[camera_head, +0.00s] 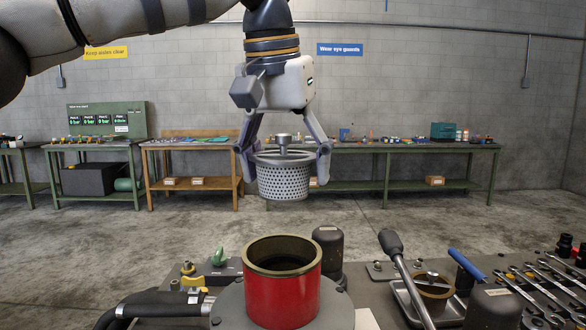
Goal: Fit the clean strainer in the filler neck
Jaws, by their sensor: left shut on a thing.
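My left gripper (285,165) hangs down from the arm at the top and is shut on the strainer. The strainer (284,183) is a grey perforated metal basket with a rim and a knob on top. It is held upright in the air above the filler neck, with a clear gap between them. The filler neck (281,290) is a red cylinder with a brass-coloured rim and a dark open bore, at the bottom middle. My right gripper is not in view.
A dark hose (150,304) lies left of the neck. A black capped post (328,250) stands close behind it. To the right are a lever (405,275), a metal tray (401,291) holding a brownish cup (434,287), and several wrenches (548,287). Workbenches line the far wall.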

